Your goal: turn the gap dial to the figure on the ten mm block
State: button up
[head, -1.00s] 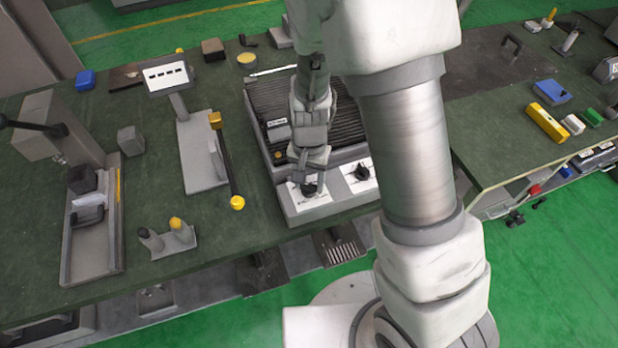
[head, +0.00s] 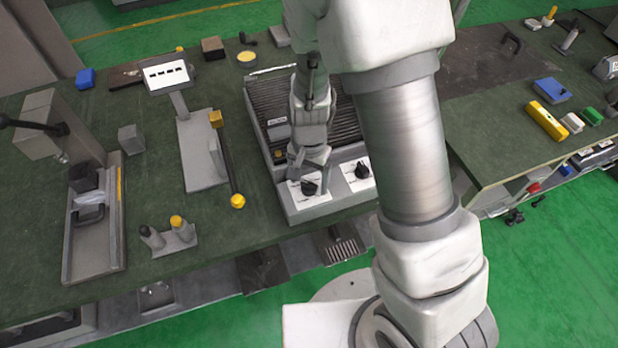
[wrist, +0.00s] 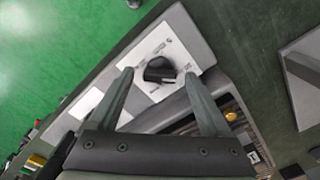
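A heating unit (head: 335,205) with a dark ribbed top stands on the green bench. Its sloped front carries two black dials on white plates. The left dial (head: 309,187) is under my gripper (head: 304,180); the right dial (head: 362,170) stands clear. In the wrist view, the black dial (wrist: 158,69) sits between and slightly beyond the spread fingertips of my gripper (wrist: 159,76), with space on both sides. The gripper is open and empty. Marks around the dial are too small to read. A small labelled block (head: 277,124) lies on the ribbed top; its figure is unreadable.
A stand with a display (head: 168,77) and a yellow-knobbed lever (head: 237,201) stand left of the unit. A grey lever press (head: 50,125) is at far left. The bench's front edge runs close before the unit.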

aim_at(309, 183)
notch_tip(309, 183, up, 17)
jog(key=p, duration=0.2)
jog(key=shift+r, duration=0.2)
dwell(0.4)
dwell(0.3)
jog(key=s+d+r+n+t, duration=0.5)
jog(key=s+d+r, duration=0.5)
jog(key=s+r, duration=0.2)
notch_tip(309, 183, up, 2)
jog(key=shift+s+d+r+n+t, duration=0.2)
jog(key=shift+s+d+n+t, duration=0.1)
jog(key=shift+s+d+n, duration=0.1)
